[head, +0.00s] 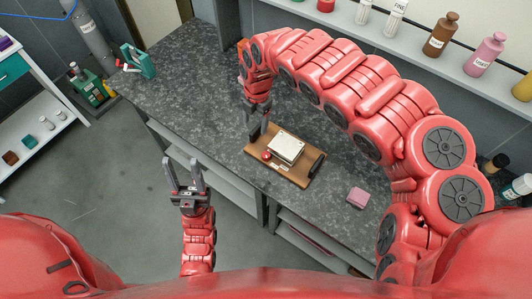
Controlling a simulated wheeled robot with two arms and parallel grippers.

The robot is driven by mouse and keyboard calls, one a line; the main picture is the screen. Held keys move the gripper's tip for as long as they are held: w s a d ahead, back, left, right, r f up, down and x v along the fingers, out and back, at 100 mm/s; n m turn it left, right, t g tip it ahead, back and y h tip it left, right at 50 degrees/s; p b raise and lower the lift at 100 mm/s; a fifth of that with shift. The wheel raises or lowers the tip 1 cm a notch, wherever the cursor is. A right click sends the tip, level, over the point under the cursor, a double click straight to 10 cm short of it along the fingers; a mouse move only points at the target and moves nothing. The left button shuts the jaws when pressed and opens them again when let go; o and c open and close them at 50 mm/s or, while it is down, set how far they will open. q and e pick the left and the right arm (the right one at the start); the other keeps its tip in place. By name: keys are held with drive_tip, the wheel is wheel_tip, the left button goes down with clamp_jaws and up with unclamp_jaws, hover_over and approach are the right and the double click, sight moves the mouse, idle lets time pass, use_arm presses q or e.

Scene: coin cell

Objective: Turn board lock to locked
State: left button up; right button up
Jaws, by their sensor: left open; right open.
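The board (302,177) is a brown wooden slab lying on the dark stone counter. A pale block (286,149) sits on its middle, and a dark bar stands on its right end. A small red part (267,155), possibly the lock, is at the board's left side; its setting is too small to read. My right gripper (257,133) points down just above the board's left end, close to the red part; I cannot tell whether it touches. My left gripper (183,164) is open and empty, pointing up over the floor in front of the counter.
A pink block (357,197) lies on the counter right of the board. A teal device (139,61) stands at the counter's far left end. A shelf (420,50) with several bottles runs along the back wall. The counter left of the board is clear.

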drive_tip(key=d+f, duration=0.1)
drive_tip(key=d, duration=0.3)
drive_tip(key=b, duration=0.6)
hover_over(266, 154)
drive_tip(key=shift+h, duration=0.4)
drive_tip(key=f, duration=0.9)
drive_tip(key=shift+s+f, duration=0.25)
drive_tip(key=shift+f, duration=0.15)
wheel_tip(266, 154, down, 6)
drive_tip(key=shift+a+r+p, duration=0.1)
drive_tip(key=shift+p, duration=0.9)
drive_tip(key=shift+w+f, duration=0.15)
drive_tip(key=shift+f, duration=0.75)
drive_tip(key=shift+c, duration=0.2)
